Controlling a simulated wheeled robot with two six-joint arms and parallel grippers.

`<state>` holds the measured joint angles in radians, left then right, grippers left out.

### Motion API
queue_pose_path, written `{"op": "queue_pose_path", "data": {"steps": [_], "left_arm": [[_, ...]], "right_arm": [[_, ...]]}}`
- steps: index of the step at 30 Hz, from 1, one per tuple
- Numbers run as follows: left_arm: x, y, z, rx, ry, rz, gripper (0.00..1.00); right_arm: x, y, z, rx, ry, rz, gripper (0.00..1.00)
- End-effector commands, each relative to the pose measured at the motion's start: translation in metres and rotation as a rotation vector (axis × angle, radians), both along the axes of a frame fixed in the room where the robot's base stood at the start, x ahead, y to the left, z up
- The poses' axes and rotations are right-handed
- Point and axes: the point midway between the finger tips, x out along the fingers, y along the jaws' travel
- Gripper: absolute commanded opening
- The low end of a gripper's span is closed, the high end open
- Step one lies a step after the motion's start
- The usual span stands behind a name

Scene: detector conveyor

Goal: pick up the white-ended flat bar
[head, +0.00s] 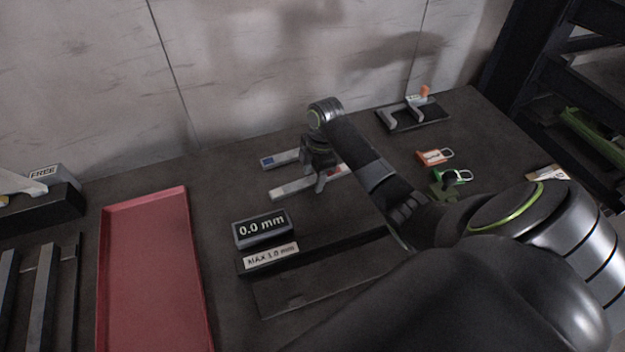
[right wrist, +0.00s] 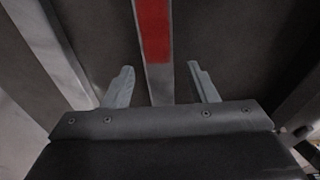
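Two pale flat bars lie on the dark table near the wall in the head view. The farther bar (head: 285,157) has a blue mark at its left end. The nearer bar (head: 292,187) has a red band and a pale left end; it also shows in the right wrist view (right wrist: 158,82). I cannot tell a clearly white-marked end on either bar. My right gripper (head: 318,178) is over the bars and partly hides them. In the right wrist view its fingers (right wrist: 160,87) are apart, with the red-banded bar passing between them and no contact visible. My left gripper is not in view.
A red tray (head: 104,262) lies at the left. A display reading 0.0 mm (head: 262,228) stands in front of the bars, by a MAX 1.0 mm label. Orange (head: 434,157) and green (head: 449,182) padlock-like items and a dark stand (head: 437,117) are right.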

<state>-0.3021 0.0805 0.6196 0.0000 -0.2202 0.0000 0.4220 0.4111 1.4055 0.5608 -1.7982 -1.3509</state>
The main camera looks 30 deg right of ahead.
Motion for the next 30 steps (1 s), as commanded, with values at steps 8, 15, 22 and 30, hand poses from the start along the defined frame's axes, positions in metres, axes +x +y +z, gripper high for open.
{"op": "queue_pose_path", "data": {"steps": [8,15,22,30], "left_arm": [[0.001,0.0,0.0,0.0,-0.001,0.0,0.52],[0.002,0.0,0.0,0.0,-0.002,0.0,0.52],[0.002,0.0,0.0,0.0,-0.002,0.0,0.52],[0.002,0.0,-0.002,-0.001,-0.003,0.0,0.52]], "right_arm": [[0.0,0.0,0.0,0.0,0.0,0.0,0.16],[0.0,0.0,0.0,0.0,0.0,0.0,0.0],[0.001,0.0,0.002,0.0,-0.004,0.001,0.0],[0.002,0.0,0.018,0.0,-0.008,0.003,0.0]]}}
